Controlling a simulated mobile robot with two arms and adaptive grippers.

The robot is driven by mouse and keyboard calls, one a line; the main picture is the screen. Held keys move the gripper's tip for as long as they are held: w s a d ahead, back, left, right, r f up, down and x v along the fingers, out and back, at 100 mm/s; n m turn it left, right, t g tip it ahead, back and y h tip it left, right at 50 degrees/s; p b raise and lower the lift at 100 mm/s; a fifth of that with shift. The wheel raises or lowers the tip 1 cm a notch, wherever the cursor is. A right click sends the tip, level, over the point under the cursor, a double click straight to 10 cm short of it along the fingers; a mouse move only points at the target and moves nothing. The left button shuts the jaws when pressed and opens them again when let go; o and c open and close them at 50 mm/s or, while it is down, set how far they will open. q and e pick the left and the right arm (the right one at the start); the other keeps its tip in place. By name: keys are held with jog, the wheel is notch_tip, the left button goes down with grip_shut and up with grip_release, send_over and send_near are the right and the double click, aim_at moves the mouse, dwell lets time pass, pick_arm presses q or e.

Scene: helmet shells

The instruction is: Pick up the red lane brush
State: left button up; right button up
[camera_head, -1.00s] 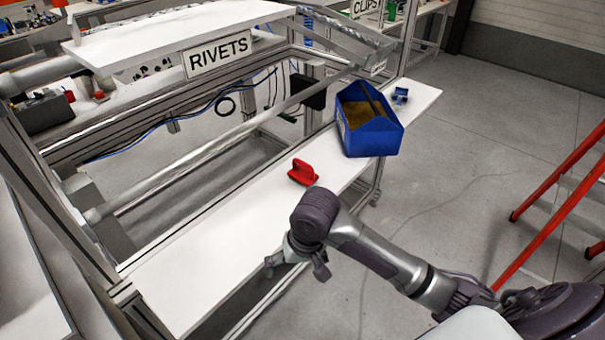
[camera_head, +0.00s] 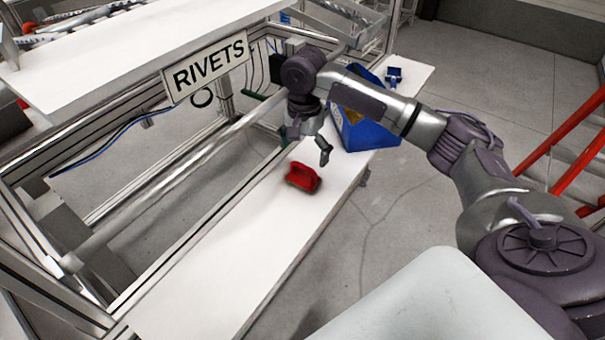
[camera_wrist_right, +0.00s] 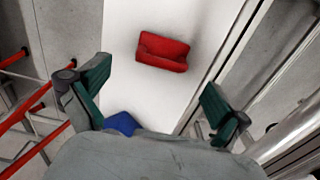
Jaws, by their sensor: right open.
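The red lane brush (camera_head: 303,177) lies on the white bench top (camera_head: 225,235), in front of the blue bin. In the right wrist view the red lane brush (camera_wrist_right: 163,52) lies ahead of the fingers, a little left of the middle between them. My right gripper (camera_head: 308,147) is above the bench, just behind and above the brush, and does not touch it. In the right wrist view my right gripper (camera_wrist_right: 150,88) has its fingers wide apart with nothing between them. My left gripper is not in view.
A blue bin (camera_head: 368,137) stands behind the brush, partly hidden by my right arm; its corner shows in the wrist view (camera_wrist_right: 122,123). A small blue item (camera_head: 394,75) sits at the far bench end. The RIVETS shelf (camera_head: 130,50) overhangs at left. The near bench top is clear.

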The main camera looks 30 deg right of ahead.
aim_at(303, 165)
notch_tip(303, 165, down, 3)
jog(key=shift+w+r, duration=0.1)
jog(key=shift+w, duration=0.05)
notch_tip(303, 165, down, 3)
jog(key=shift+w+f+p, duration=0.1)
jog(key=shift+f+p, duration=0.1)
jog(key=shift+p, duration=0.8)
notch_tip(303, 165, down, 3)
jog(key=shift+r, duration=0.15)
jog(key=c, duration=1.2)
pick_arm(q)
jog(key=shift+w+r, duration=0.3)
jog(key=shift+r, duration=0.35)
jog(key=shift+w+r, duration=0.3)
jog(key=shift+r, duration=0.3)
pick_arm(e)
jog(key=shift+r, duration=0.1)
